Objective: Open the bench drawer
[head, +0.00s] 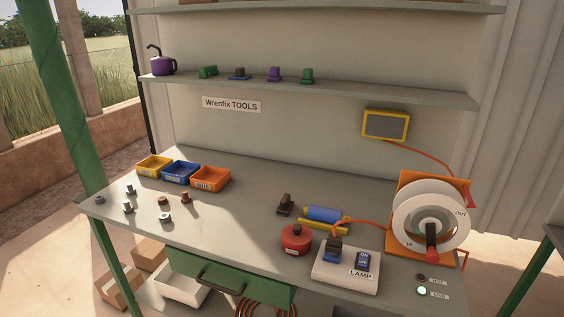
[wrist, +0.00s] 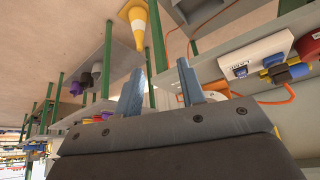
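The bench drawer (head: 262,291) has a green front just under the front edge of the grey bench (head: 235,225) in the head view. It looks shut, its front close under the bench top. A dark bar handle (head: 220,282) sits on the front. My gripper (wrist: 160,82) shows only in the wrist view. Its two blue-grey fingers are apart with nothing between them. I cannot make out the drawer or its handle in the wrist view, and the gripper is not in the head view, so its distance from the handle is unclear.
On the bench are a white lamp switch box (head: 345,271), a red round container (head: 296,239), a cable reel (head: 430,220) and small bins (head: 210,179). Cardboard boxes (head: 120,288) and a white bin (head: 180,288) lie below. A traffic cone (wrist: 138,25) shows in the wrist view.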

